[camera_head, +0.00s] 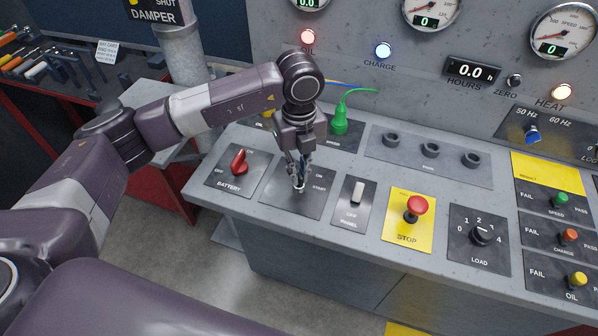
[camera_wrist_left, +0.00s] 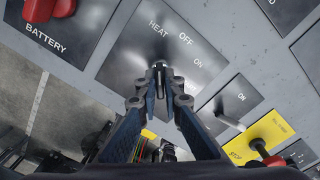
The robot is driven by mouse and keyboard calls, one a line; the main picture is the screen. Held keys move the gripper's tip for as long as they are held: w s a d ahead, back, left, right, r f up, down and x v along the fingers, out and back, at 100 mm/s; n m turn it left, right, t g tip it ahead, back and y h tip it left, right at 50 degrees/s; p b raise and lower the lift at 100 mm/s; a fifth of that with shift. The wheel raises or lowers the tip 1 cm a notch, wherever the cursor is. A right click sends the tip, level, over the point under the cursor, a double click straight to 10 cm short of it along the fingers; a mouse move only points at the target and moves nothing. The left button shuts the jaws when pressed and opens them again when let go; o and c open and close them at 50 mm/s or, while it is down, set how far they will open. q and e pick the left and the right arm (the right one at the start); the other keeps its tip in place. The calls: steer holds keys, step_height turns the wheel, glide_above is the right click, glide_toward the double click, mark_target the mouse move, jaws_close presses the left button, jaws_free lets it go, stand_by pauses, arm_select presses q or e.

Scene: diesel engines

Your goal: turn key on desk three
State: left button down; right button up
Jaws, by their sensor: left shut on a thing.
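My left gripper (camera_head: 299,184) reaches down to the desk panel and is shut on the key of the switch plate (camera_head: 277,190). In the left wrist view the fingertips (camera_wrist_left: 160,84) close around the small metal key (camera_wrist_left: 159,65), which stands in the plate (camera_wrist_left: 130,62) marked HEAT, OFF and ON. START also shows on the plate in the head view. The fingers cover most of the key, so its exact angle is hard to tell. My right gripper is not in view.
A red battery switch (camera_head: 238,162) sits close left of the gripper. A white toggle (camera_head: 357,192), a red stop button (camera_head: 417,206) and a load knob (camera_head: 480,234) lie to the right. A green plug (camera_head: 339,122) with a cable stands behind.

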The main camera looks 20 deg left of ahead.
arm_select(q)
steer(key=shift+w+r, duration=0.1)
steer(key=c, duration=2.1)
jaws_free()
step_height(320, 180, up, 12)
steer(key=shift+f, duration=0.1)
